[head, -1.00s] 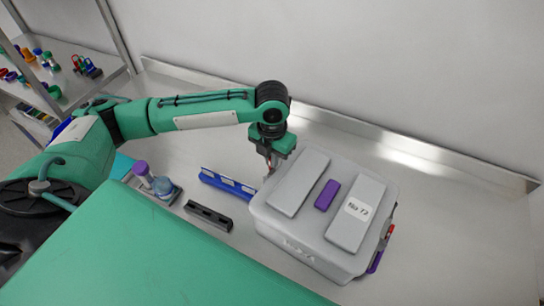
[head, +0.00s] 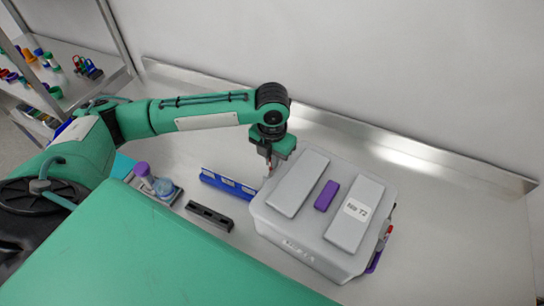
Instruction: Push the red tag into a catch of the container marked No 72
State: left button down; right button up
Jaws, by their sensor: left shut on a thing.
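The container marked No 72 (head: 275,231) is a light grey box with a lid on the bench right of centre. Its label (head: 357,209) is on the right grey pad of the lid. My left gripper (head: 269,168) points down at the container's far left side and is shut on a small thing. A trace of red shows at its fingers, which fits the red tag, but it is mostly hidden. Another red piece (head: 387,235) and a purple piece (head: 374,262) show on the container's right side. My right gripper is not in view.
A blue rack (head: 229,184) and a dark rack (head: 209,216) lie left of the container. A tray with purple and blue items (head: 160,187) stands farther left. A metal ledge (head: 440,153) runs along the wall.

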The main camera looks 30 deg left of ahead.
pick_arm(q)
jog(key=shift+f, duration=0.45)
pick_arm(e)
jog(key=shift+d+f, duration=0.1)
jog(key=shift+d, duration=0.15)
pick_arm(q)
jog(key=shift+f, duration=0.15)
jog(key=shift+s+f, duration=0.15)
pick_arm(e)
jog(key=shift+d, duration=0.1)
